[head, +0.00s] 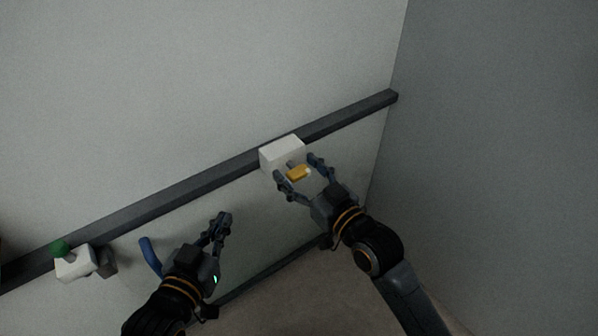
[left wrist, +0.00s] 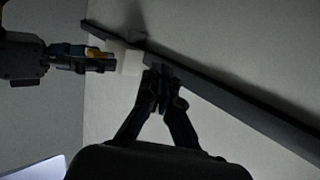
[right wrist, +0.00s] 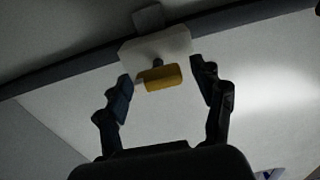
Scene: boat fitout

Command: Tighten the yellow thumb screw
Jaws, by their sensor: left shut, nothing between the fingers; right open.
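The yellow thumb screw (head: 299,173) sticks out on a short dark shaft from a white block (head: 281,152) on the dark rail. In the right wrist view the yellow thumb screw (right wrist: 163,77) lies between the two fingers, below the white block (right wrist: 158,48). My right gripper (head: 299,172) is open around the screw, with a gap on each side in the right wrist view (right wrist: 160,82). My left gripper (head: 226,216) is shut and empty, left of the block and below the rail. Its closed fingertips also show in the left wrist view (left wrist: 162,75).
The dark rail (head: 200,190) runs slanting along the light wall. At its left end are a white block (head: 75,264) with a green knob (head: 60,248) and a blue handle-like piece (head: 150,257). A grey side wall (head: 500,150) stands at the right.

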